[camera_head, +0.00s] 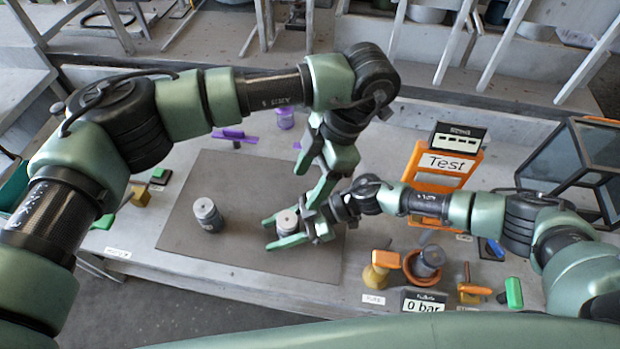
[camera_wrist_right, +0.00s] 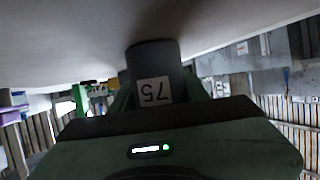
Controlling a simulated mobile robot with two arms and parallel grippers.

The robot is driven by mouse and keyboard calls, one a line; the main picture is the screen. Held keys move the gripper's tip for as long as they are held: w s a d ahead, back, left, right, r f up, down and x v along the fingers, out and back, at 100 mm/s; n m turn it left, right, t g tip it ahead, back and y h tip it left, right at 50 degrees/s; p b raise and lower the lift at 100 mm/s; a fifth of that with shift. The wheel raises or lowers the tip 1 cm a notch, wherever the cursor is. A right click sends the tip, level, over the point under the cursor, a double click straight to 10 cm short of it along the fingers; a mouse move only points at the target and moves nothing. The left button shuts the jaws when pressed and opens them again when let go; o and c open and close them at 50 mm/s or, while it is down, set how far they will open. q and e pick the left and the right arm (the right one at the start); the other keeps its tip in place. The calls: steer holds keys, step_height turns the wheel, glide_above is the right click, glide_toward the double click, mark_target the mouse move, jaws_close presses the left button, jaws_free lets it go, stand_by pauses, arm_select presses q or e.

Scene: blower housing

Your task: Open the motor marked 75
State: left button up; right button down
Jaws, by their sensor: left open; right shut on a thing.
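The motor marked 75 is a grey cylinder with a lighter top (camera_head: 288,222), standing on the dark mat (camera_head: 185,235). Its white label reading 75 shows upside down in the right wrist view (camera_wrist_right: 154,91). My right gripper (camera_head: 274,234) is shut on this motor from the right side, low over the mat. My left gripper (camera_head: 308,180) is open and empty, pointing down just behind and above the motor. A second grey motor (camera_head: 208,214) stands alone on the mat to the left; its marking cannot be read.
An orange Test stand (camera_head: 445,165) and a glass case (camera_head: 580,165) are at the right. An orange bowl holding a grey part (camera_head: 428,262), a 0 bar gauge (camera_head: 423,301) and coloured tools line the front right. Purple items (camera_head: 235,135) lie behind the mat.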

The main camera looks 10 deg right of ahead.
mark_target(286, 219)
arm_select(q)
steer(key=x, duration=1.1)
steer(key=shift+a+f, duration=0.25)
jaws_close()
arm_select(e)
steer(key=shift+a, duration=0.1)
arm_select(q)
steer(key=shift+r, duration=0.1)
steer(key=shift+r, duration=0.15)
stand_by(0.3)
steer(key=shift+r, duration=0.95)
